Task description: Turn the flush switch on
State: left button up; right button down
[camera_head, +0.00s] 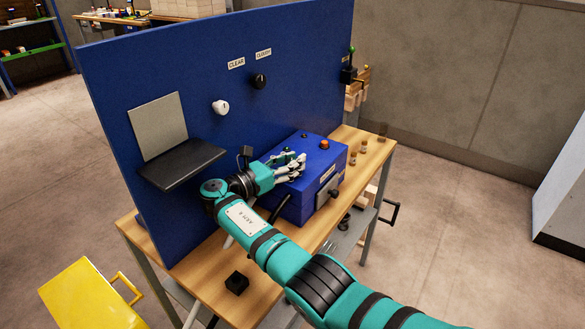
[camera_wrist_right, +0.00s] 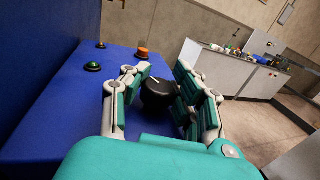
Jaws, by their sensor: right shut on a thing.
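The switch is a black rotary knob (camera_wrist_right: 157,95) with a white pointer mark, on top of the blue box (camera_head: 308,195). My right gripper (camera_head: 290,168) is over the box top, shut on the knob. In the right wrist view my right gripper (camera_wrist_right: 158,92) has its fingers on both sides of the knob. The pointer mark faces away from the wrist, slightly left. In the head view my fingers hide the knob. I cannot read a label for it. My left gripper is not in view.
An orange button (camera_wrist_right: 143,53) and a green button (camera_wrist_right: 93,67) sit on the box near the knob. The blue panel (camera_head: 200,80) stands behind, with a white knob (camera_head: 220,107) and another black knob (camera_head: 259,81). A laptop-like black shelf (camera_head: 182,164) juts out left.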

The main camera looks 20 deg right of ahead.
jog(key=shift+a+f, duration=0.1)
jog(key=shift+f, duration=0.2)
jog(key=c, duration=1.1)
grip_release()
jog(key=shift+a+r, duration=0.1)
jog(key=shift+r, duration=0.05)
jog(key=shift+o, duration=0.8)
jog(key=shift+r, duration=0.1)
